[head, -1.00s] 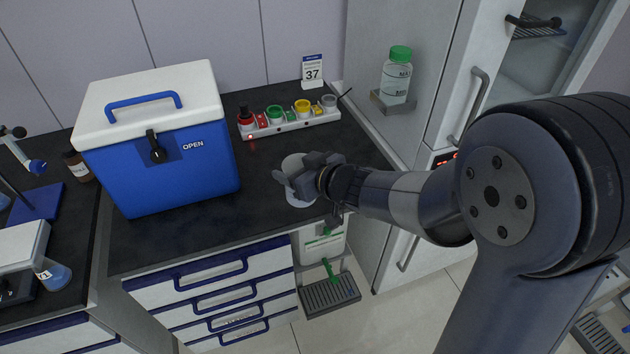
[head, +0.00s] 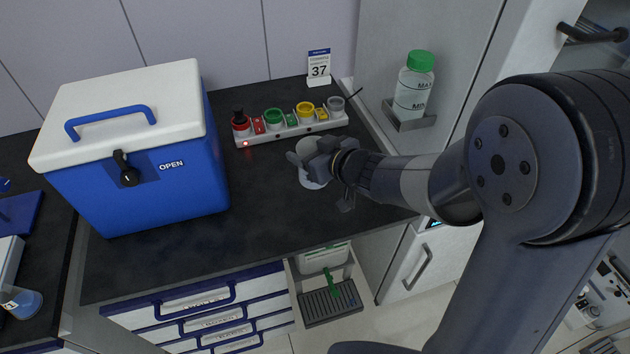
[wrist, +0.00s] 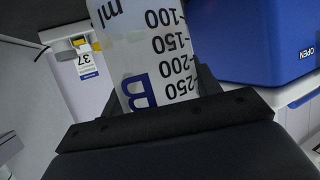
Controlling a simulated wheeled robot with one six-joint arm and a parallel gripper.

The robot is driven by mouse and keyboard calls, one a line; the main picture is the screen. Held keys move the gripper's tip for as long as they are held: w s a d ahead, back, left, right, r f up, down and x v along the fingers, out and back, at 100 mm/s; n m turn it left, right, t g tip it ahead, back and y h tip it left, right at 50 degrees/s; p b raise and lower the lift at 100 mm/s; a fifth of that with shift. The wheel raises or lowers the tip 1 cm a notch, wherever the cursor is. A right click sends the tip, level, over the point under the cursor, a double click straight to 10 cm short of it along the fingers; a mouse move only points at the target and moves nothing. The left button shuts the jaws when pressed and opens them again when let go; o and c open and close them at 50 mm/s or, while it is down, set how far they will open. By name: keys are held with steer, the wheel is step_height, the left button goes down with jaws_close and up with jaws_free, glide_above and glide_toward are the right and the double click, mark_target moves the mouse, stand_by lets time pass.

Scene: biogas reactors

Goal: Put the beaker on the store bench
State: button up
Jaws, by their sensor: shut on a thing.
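The beaker (wrist: 150,55) is a translucent vessel with black graduation marks and a blue letter B, seen close up in the wrist view. In the head view the beaker (head: 313,180) is partly hidden behind my gripper (head: 322,163). My gripper is shut on the beaker. It is over the dark bench top (head: 255,215), to the right of the blue cool box. I cannot tell whether the beaker's base touches the bench.
The blue cool box (head: 150,185) with white lid stands at the left of the bench. A white rack (head: 290,128) with coloured pots lies behind the beaker. A green-capped bottle (head: 414,85) sits on a wall holder at right. Bench front is clear.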

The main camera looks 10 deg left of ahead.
step_height(320, 180, down, 8)
steer(key=shift+b, duration=0.6)
steer(key=shift+f, duration=0.1)
steer(key=o, duration=1)
steer(key=v, duration=1.2)
steer(key=shift+s+p, duration=0.1)
steer(key=shift+p, duration=0.25)
